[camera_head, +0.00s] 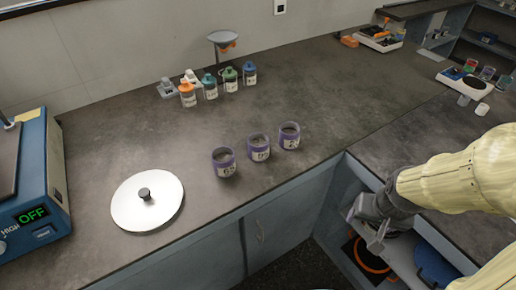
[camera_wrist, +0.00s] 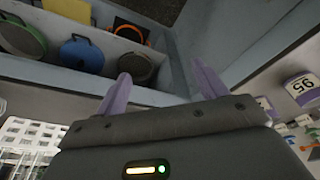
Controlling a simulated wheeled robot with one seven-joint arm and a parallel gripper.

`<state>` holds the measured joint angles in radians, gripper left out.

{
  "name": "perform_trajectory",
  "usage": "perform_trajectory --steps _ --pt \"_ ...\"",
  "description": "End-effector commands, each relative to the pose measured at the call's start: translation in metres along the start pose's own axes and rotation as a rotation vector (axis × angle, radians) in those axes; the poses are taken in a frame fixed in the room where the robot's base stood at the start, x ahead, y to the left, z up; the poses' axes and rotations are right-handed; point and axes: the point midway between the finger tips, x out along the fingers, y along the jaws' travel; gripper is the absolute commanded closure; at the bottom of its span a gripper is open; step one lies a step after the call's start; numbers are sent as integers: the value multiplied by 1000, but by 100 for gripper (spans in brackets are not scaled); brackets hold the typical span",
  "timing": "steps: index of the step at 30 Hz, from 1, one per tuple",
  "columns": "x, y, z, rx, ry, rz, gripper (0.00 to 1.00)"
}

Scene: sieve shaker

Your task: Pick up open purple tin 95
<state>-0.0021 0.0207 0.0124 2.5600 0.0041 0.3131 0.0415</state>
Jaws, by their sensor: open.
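Three open purple tins stand in a slanting row on the grey counter: a left tin (camera_head: 223,161), a middle tin (camera_head: 259,147) and a right tin (camera_head: 289,135). Their labels are too small to read surely in the head view. In the wrist view, a purple-banded tin (camera_wrist: 302,84) at the right edge shows 95 upside down, partly cut off. My gripper (camera_head: 374,236) is right of and nearer than the tins, over the open shelf beside the counter. Its two pale purple fingers (camera_wrist: 165,88) are apart and empty in the wrist view.
Several capped bottles (camera_head: 209,87) stand behind. Round sieves, one blue (camera_wrist: 82,53), fill the shelf below my gripper. The counter around the tins is clear.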

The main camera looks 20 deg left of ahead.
Motion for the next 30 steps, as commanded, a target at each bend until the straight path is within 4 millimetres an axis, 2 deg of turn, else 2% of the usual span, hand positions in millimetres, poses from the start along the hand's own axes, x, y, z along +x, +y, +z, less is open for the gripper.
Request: perform_trajectory --steps 5,10,15,22,30 --pt "13 -27 -25 156 61 -44 17" --pt "33 -76 -51 417 136 -162 17" --pt "48 -128 -64 720 166 -329 17" --pt "52 -192 -68 1184 116 -588 17" --pt "36 -246 -56 1774 -66 -892 17"
